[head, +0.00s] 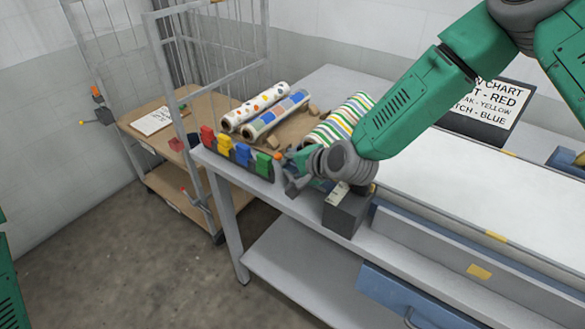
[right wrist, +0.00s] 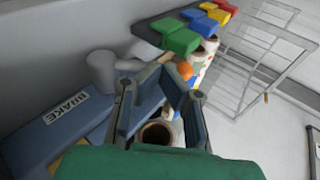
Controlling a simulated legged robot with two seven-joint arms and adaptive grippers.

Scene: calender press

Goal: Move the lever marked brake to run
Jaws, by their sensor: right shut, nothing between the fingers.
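The dark block marked BRAKE (right wrist: 40,130) carries a white label (right wrist: 65,108) in the right wrist view. In the head view a dark box with a small pale label (head: 348,212) stands at the table's front edge. An orange knob (right wrist: 185,71) shows just beyond my fingertips; it also shows in the head view (head: 278,156). A grey round hub (right wrist: 104,70) lies left of it; the lever's shaft is partly hidden by my fingers. My right gripper (head: 290,172) is shut and empty close beside the knob; I cannot tell whether they touch. My left gripper is out of view.
Red, yellow, blue and green blocks (head: 241,153) line the table's left end. Patterned rolls (head: 258,105) lie behind them. A wire cage trolley (head: 150,118) stands left. A dark chart board (head: 490,110) stands at the right.

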